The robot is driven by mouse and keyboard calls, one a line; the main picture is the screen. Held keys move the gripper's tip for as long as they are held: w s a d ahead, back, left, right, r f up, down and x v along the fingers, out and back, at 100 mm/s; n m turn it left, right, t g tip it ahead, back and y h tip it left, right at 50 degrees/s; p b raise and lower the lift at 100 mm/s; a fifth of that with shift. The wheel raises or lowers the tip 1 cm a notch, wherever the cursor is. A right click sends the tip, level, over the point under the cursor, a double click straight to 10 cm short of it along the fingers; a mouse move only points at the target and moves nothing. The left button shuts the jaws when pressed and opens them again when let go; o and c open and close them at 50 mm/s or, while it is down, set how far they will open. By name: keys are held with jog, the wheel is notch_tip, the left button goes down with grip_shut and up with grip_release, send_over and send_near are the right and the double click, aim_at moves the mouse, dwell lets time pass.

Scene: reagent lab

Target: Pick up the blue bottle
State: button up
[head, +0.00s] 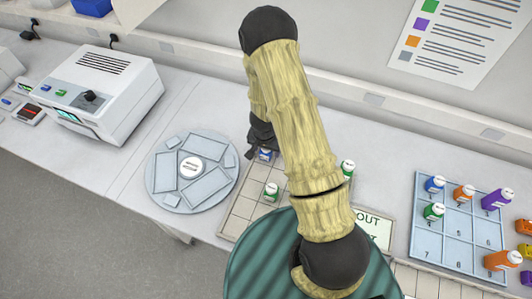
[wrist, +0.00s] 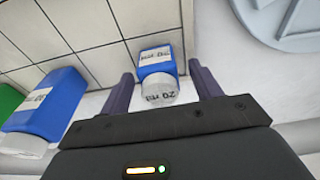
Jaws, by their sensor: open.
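A small blue bottle (wrist: 157,69) with a white cap and a "20 ml" label sits between the two fingers of my gripper (wrist: 161,70) in the wrist view. The fingers stand one on each side of it, with a gap showing on both sides. A larger-looking blue bottle (wrist: 50,103) with a white cap is at the left, outside the fingers. In the head view a blue bottle (head: 265,154) shows at the tiled grid, just below my dark gripper (head: 261,140), partly covered by it. My gripper is open and empty.
Green bottles (head: 271,192) stand on the tiled grid (head: 238,207); my arm hides part of it. A round grey tray (head: 157,187) is to its left, beside a white instrument (head: 110,90). A numbered rack (head: 425,225) with several coloured bottles is at the right.

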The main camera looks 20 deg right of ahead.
jog(key=c, duration=1.1)
jog(key=shift+r, duration=0.1)
notch_tip(320, 180, up, 10)
jog(key=shift+f+p, duration=0.1)
jog(key=shift+p, duration=0.6)
